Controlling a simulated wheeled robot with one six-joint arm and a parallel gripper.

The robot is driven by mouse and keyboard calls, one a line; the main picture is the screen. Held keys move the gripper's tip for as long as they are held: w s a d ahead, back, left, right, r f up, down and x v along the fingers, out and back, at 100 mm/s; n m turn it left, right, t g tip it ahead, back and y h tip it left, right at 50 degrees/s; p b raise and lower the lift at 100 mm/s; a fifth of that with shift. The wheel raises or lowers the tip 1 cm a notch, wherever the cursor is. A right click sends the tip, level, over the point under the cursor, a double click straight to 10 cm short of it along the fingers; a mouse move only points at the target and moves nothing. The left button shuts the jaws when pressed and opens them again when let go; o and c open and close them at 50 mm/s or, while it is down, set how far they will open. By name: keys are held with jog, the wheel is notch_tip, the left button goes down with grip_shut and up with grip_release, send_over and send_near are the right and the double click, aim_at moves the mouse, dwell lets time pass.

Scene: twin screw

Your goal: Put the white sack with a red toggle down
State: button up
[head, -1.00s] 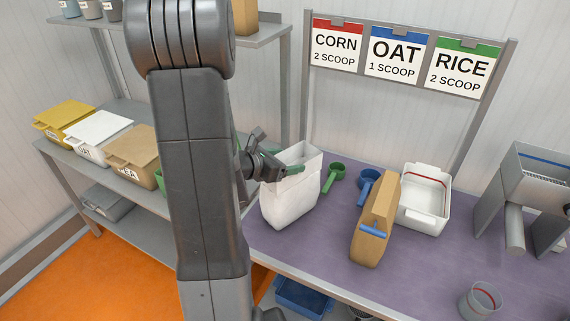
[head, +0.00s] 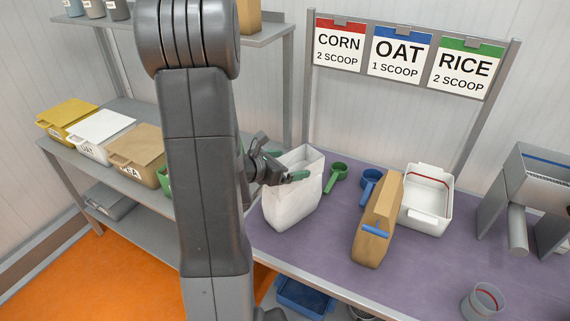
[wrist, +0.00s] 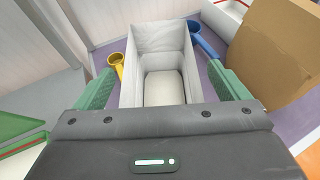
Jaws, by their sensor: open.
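The white sack (head: 292,205) stands upright, open at the top, near the left end of the purple bench, and looks set down on it. No red toggle shows on the sides I can see. In the wrist view the sack (wrist: 163,50) lies between and beyond my green fingers, and I look down into its open mouth. My gripper (wrist: 162,85) is open, one finger on each side of the sack, with a gap showing at the right finger.
A brown sack with a blue toggle (head: 376,225) stands to the right, before a white tray (head: 425,215). Green (head: 337,176) and blue (head: 370,182) scoops lie behind. A yellow scoop (wrist: 116,62) shows in the wrist view.

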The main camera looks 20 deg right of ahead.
jog(key=v, duration=1.2)
jog(key=shift+r, duration=0.15)
dwell(0.4)
jog(key=x, duration=1.2)
dwell(0.5)
